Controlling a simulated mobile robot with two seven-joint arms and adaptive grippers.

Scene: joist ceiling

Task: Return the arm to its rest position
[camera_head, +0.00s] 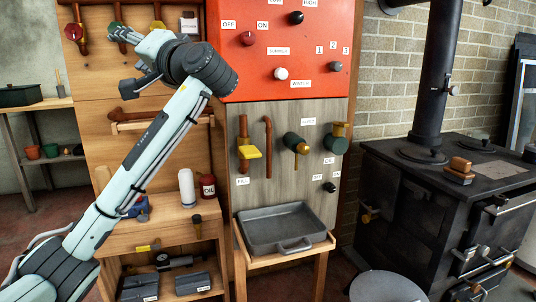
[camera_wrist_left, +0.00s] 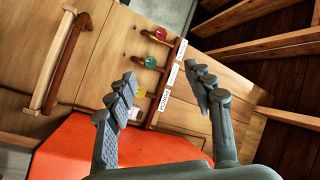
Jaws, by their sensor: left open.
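My left arm (camera_head: 150,152) rises from the lower left of the head view, bends at a dark elbow-like joint, and its wrist turns back to the left. My left gripper (camera_head: 130,64) is at the upper left, in front of the wooden panel. In the left wrist view the gripper (camera_wrist_left: 165,92) has its two padded fingers spread wide apart with nothing between them. Behind the fingers are the wooden panel and part of a red panel. My right gripper is in neither view.
Valves with coloured knobs sit on the wooden panel (camera_head: 97,85); a red control panel (camera_head: 287,84) is beside it. A wooden bench (camera_head: 170,226) holds a white bottle (camera_head: 187,188) and a red oil can (camera_head: 208,187). A grey tray (camera_head: 262,238) and black stove (camera_head: 395,195) stand further right.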

